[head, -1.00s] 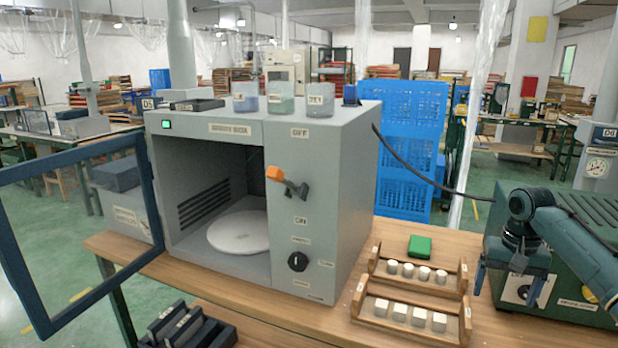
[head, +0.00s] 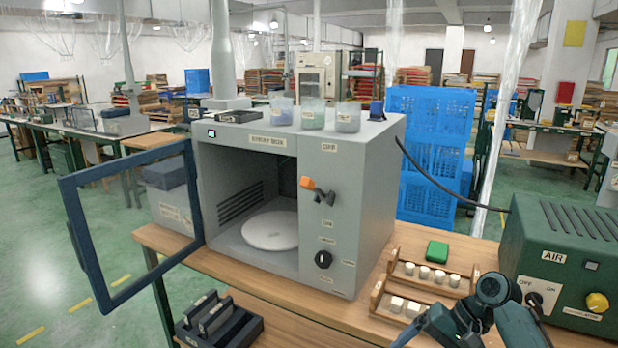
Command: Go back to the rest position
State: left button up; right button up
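My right gripper (head: 432,326) is low at the bottom edge of the head view, in front of the wooden block racks, and partly cut off by the frame. Its fingertips do not show clearly enough to tell open from shut, and I see nothing held in it. It hides part of the front rack (head: 376,298) with its white blocks. My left gripper and arm are not in view. The grey spray booth (head: 350,200) stands on the wooden table with its framed door (head: 66,200) swung open. A white round turntable (head: 270,232) inside it is bare.
A green block (head: 437,250) lies behind the rear rack of white cylinders (head: 425,272). The green air compressor (head: 560,222) is close right of my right arm. Several jars (head: 312,115) stand on the booth. A dark slotted holder (head: 248,333) is at the lower left.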

jog(key=w+d+t+h, duration=0.3)
jog(key=w+d+t, duration=0.15)
jog(key=w, duration=0.35)
jog(key=w+d+r+n+t+h, duration=0.6)
jog(key=w+d+r+t, duration=0.3)
jog(key=w+r+t, duration=0.3)
jog(key=s+a+f+n+g+y, duration=0.1)
jog(key=s+a+f, duration=0.4)
jog(key=s+f, duration=0.3)
jog(key=s+a+f+n+g+y, duration=0.1)
jog(key=s+a+f+y, duration=0.1)
jog(key=s+a+f, duration=0.5)
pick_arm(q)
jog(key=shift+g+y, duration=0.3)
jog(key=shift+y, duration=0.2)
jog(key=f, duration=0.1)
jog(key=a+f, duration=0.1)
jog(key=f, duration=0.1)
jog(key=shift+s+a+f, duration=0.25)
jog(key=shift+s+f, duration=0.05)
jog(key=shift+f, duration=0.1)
pick_arm(e)
jog(key=s+a+f+g+y, duration=0.1)
jog(key=s+a+f, duration=0.3)
jog(key=s, duration=0.8)
jog(key=s+a+f+m+g+y, duration=0.1)
jog(key=s+a+f, duration=0.4)
jog(key=s, duration=0.8)
jog(key=shift+s+g, duration=0.3)
jog(key=shift+g, duration=0.55)
